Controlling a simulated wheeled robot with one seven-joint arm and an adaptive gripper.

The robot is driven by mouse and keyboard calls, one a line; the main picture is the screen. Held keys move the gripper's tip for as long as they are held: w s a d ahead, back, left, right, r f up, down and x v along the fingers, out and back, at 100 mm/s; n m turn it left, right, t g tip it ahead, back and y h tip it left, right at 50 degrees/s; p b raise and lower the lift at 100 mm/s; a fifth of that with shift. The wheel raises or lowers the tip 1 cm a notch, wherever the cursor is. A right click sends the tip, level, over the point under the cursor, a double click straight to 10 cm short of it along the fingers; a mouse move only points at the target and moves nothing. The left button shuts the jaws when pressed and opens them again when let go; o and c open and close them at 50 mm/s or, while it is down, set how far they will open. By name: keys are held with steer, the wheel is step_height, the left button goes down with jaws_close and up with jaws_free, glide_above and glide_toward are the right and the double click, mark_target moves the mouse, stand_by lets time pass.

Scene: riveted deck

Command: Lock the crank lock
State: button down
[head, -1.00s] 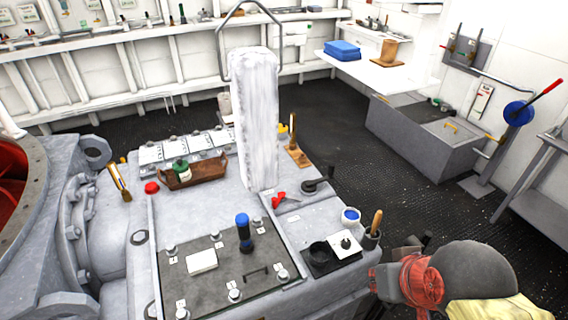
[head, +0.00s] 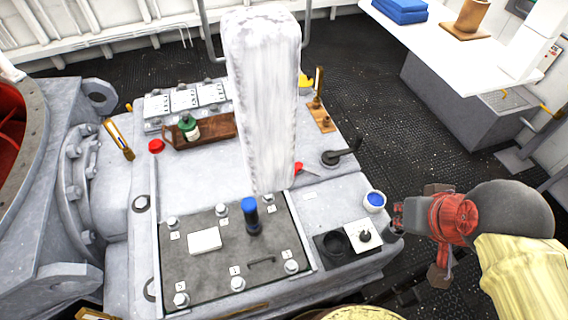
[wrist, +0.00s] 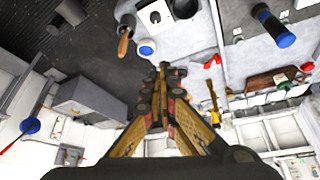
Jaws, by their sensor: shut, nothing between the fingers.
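A black crank handle on a round base (head: 332,158), which looks like the crank lock, sits on the right part of the grey machine top (head: 205,178). Its arm points to the upper right in the head view. I cannot tell from its look whether it is locked. My gripper (head: 397,214) is at the machine's right edge, below and right of the crank and apart from it. In the wrist view the fingers (wrist: 163,72) are shut together and hold nothing. The gripper seems to hide the crank there.
A blue-topped cup (head: 374,201) and a black knob on a white plate (head: 363,235) are close to my gripper. A tall white block (head: 264,100) stands mid-view. A red handle (wrist: 212,62) shows in the wrist view. The dark floor (head: 378,120) behind is clear.

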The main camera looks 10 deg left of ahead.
steer(key=w+a+f+n+g+y+p, duration=0.1)
steer(key=w+a+f+n+g+p, duration=0.15)
steer(key=w+a, duration=0.65)
steer(key=w+a+f+n+g+y+p, duration=0.1)
steer(key=w+a+f+n+p, duration=0.4)
steer(key=w, duration=0.6)
steer(key=w+a+f+n+y+p, duration=0.1)
steer(key=w+a+f+n, duration=0.3)
steer(key=w+a+f, duration=0.7)
steer(key=a+f+p, duration=0.1)
steer(key=a+f, duration=0.1)
steer(key=a, duration=0.1)
steer(key=shift+w+a+f+n+p, duration=0.15)
steer(key=shift+a+f+n+p, duration=0.1)
steer(key=shift+f+n+p, duration=0.1)
steer(key=b+x, duration=0.1)
steer(key=x, duration=0.8)
steer(key=shift+a+f+b, duration=0.25)
steer(key=shift+b, duration=0.1)
steer(key=shift+d+f, duration=0.2)
steer(key=shift+d, duration=0.05)
steer(key=shift+s+d+r, duration=0.1)
steer(key=shift+s+d, duration=0.4)
steer(key=shift+d, duration=0.25)
steer(key=shift+s+d, duration=0.5)
steer(key=shift+d, duration=0.2)
